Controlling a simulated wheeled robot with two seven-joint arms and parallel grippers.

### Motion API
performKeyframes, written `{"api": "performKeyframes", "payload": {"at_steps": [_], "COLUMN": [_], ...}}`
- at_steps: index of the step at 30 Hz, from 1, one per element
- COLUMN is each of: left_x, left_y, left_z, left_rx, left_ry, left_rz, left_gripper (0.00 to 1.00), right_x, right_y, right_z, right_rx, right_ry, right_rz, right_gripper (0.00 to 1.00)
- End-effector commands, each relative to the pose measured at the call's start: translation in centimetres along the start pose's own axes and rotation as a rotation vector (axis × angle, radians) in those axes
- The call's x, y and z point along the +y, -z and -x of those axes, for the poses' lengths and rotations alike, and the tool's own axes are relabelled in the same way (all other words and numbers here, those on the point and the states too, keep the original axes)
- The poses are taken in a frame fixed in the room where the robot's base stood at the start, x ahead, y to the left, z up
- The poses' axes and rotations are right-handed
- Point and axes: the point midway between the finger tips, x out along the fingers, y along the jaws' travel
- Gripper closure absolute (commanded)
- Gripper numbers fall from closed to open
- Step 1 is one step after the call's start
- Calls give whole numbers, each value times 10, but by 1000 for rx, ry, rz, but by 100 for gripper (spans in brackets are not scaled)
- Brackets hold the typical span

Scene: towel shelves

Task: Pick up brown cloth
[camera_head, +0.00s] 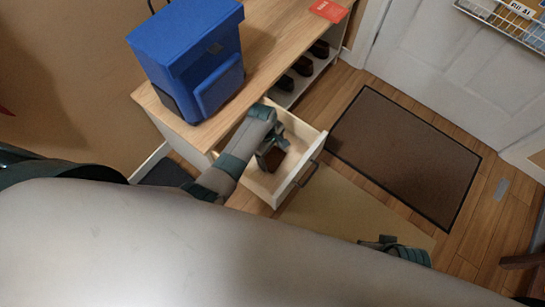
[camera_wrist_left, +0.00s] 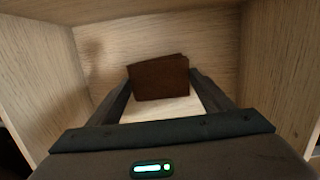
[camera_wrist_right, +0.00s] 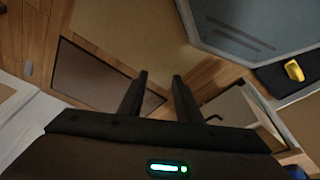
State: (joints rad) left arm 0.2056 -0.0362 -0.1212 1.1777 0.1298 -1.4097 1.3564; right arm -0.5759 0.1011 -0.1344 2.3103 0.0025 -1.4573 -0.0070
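The brown cloth (camera_head: 273,158) is a folded dark piece inside the open wooden drawer (camera_head: 312,150). In the left wrist view the cloth (camera_wrist_left: 158,78) stands near the drawer's back wall, its two edges close to the fingertips. My left gripper (camera_wrist_left: 161,80) is reaching into the drawer with its fingers spread on either side of the cloth. I cannot tell whether the fingers touch it. My right gripper (camera_wrist_right: 160,75) is open and empty above the floor, away from the drawer. Its arm partly shows at the bottom right in the head view.
Dark shoes (camera_head: 302,66) sit on the shelf below. The drawer's walls surround my left gripper closely. A brown doormat (camera_head: 405,155) lies before a white door (camera_head: 455,75). A yellow item (camera_wrist_right: 293,70) shows in the right wrist view.

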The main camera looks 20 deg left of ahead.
Motion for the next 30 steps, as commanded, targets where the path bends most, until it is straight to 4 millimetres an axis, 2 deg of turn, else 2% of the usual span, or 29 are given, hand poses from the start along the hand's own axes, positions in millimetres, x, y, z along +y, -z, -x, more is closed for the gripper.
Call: {"api": "performKeyframes", "payload": {"at_steps": [8, 14, 16, 18, 30], "left_x": [0, 1, 1, 1, 1], "left_y": [0, -3, -4, -5, -14], "left_z": [1, 14, 22, 32, 88], "left_rx": [0, -1, -1, -1, 0], "left_ry": [0, -2, -2, -3, -1], "left_rz": [0, 0, -1, 0, -1], "left_gripper": [47, 47, 47, 47, 47], "right_x": [1, 1, 3, 6, 6], "right_y": [-2, -3, 0, -6, -12], "right_z": [0, -4, -15, -25, -71], "right_rx": [-3, -9, -12, -9, -16], "right_ry": [0, -1, -2, 2, 6], "right_rz": [0, 0, 2, 0, 1], "right_gripper": [69, 69, 69, 69, 69]}}
